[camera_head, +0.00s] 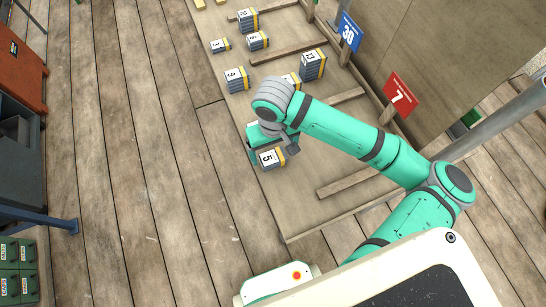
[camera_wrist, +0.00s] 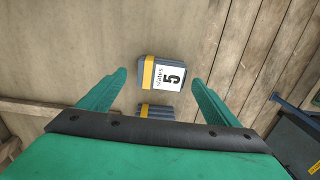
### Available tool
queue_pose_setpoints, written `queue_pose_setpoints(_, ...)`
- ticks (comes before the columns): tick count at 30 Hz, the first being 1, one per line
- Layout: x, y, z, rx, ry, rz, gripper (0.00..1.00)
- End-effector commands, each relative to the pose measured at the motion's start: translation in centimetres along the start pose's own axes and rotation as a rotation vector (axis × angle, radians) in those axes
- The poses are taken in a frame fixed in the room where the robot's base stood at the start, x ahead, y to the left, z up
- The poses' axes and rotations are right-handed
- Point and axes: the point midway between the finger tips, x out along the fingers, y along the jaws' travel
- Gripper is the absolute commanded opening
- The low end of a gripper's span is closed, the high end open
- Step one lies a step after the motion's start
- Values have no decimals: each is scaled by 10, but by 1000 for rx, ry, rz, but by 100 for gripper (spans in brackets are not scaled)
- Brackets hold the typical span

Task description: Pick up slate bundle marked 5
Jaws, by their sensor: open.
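The slate bundle marked 5 (camera_head: 269,158) lies on the wooden board, a dark stack with a white label and a yellow band. It also shows in the wrist view (camera_wrist: 162,73), just beyond and between the fingertips. My gripper (camera_wrist: 158,80) is open and empty, its two green fingers apart on either side of the bundle's line. In the head view my gripper (camera_head: 252,145) hangs beside the bundle, partly hidden by my arm. Another dark bundle with a yellow band (camera_wrist: 155,111) lies nearer my palm, its label hidden.
More bundles stand farther up the board: 9 (camera_head: 235,79), 13 (camera_head: 312,65), 3 (camera_head: 220,45), 10 (camera_head: 247,20) and others. Wooden battens (camera_head: 347,181) cross the board. A red sign 7 (camera_head: 399,95) and a blue sign 30 (camera_head: 348,32) stand at its right.

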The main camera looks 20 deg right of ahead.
Motion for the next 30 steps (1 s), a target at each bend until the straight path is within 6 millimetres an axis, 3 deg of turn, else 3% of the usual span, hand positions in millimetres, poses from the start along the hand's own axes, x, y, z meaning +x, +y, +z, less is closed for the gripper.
queue_pose_setpoints(6,29,-1,2,2,-1,-1,84)
queue_pose_setpoints(16,35,-2,2,1,0,-1,84)
queue_pose_setpoints(22,35,-2,2,1,0,-1,37)
queue_pose_setpoints(30,34,-1,2,1,1,-1,34)
